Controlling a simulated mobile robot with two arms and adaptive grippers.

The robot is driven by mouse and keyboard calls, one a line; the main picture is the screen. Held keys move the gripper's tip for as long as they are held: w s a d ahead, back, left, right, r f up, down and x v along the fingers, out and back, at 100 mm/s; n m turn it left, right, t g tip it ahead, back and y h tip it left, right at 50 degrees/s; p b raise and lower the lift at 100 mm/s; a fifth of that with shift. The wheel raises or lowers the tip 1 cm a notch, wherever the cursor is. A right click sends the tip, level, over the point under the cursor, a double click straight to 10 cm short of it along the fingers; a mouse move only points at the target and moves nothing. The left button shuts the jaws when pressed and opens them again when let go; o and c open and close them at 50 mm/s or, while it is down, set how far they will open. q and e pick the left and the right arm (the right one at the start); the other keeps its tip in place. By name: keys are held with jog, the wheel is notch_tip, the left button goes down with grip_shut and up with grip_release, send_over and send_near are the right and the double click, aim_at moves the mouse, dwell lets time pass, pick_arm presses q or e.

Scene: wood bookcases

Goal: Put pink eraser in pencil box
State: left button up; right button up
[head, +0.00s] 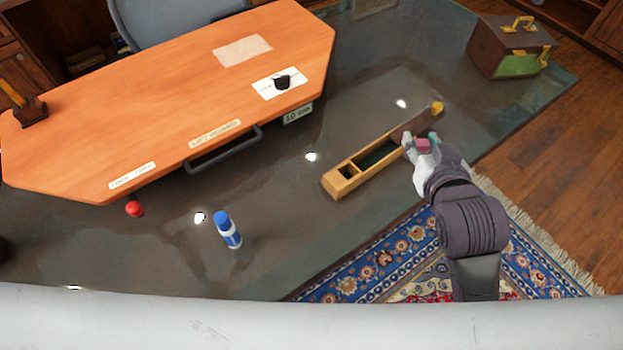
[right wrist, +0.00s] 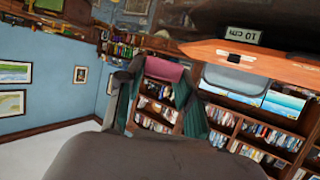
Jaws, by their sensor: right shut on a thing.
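The pencil box (head: 343,186) is a long, narrow wooden box on the dark glossy tabletop, with its lid slid toward the far right end and its compartments open. My right gripper (head: 422,141) is shut on the pink eraser (head: 423,145), beside the right part of the box. The eraser also shows between the fingers in the right wrist view (right wrist: 164,70). The head view does not settle how high the eraser is above the table. My left gripper is not in view.
A brown box with yellow handles (head: 497,58) stands at the far right.

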jog(key=s+a+f+n+g+y, duration=0.1)
jog(key=s+a+f+n+y, duration=0.2)
jog(key=s, duration=0.4)
jog(key=s+a+f+n+g+y, duration=0.1)
jog(key=s+a+f+n+y, duration=0.2)
jog(key=s, duration=0.4)
notch_tip(320, 180, down, 3)
jog(key=shift+a+r+y, duration=0.1)
jog(key=shift+a+y, duration=0.4)
jog(key=shift+a, duration=0.75)
send_over(313, 240)
notch_tip(313, 240, down, 7)
jog(key=shift+w+r, duration=0.1)
notch_tip(313, 240, down, 4)
jog(key=shift+r+p, duration=0.25)
jog(key=shift+p, duration=0.45)
jog(key=shift+f, duration=0.15)
